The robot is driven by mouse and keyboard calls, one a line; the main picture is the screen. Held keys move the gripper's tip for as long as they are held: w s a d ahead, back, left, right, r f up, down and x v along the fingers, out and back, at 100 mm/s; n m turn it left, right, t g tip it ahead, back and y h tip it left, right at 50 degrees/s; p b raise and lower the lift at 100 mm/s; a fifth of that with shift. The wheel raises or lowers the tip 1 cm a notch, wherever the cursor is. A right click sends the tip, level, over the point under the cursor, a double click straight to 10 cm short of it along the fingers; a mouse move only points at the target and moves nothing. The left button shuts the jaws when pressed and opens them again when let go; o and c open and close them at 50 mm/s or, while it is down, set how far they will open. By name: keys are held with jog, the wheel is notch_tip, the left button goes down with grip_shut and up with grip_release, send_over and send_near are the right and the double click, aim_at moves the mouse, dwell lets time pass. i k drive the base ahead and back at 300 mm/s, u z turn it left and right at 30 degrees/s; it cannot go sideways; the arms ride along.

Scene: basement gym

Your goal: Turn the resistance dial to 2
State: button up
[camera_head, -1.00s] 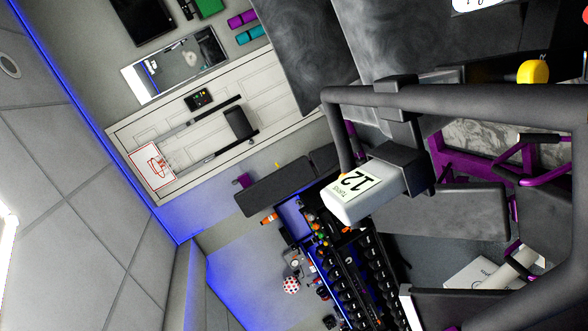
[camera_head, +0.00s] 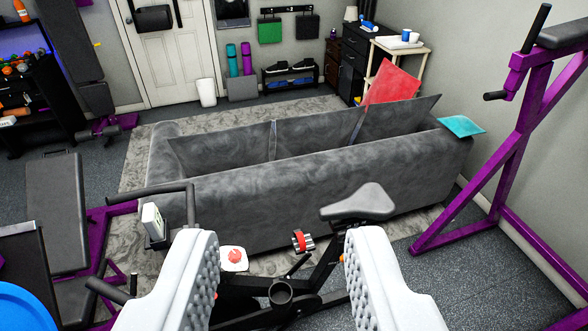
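A dark exercise bike stands low in the middle of the view, with a grey saddle (camera_head: 358,202) and black handlebars (camera_head: 165,190). On its frame is a white plate with a red knob (camera_head: 235,255), which may be the resistance dial; its markings are too small to read. A small white display box (camera_head: 152,221) sits by the handlebars, its face turned too far to read. My gripper (camera_head: 280,242) is open and empty, its two white studded fingers wide apart. The red knob shows between them, close to the left finger; no contact is visible.
A grey sofa (camera_head: 310,195) stands behind the bike. A purple rack (camera_head: 500,170) is on the right. A grey bench (camera_head: 57,210) and a blue round thing (camera_head: 22,308) are on the left. A red and silver piece (camera_head: 303,241) shows near the saddle.

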aim_at(234, 255)
jog(key=u, duration=0.05)
jog(key=i, duration=1.25)
jog(key=z, duration=0.05)
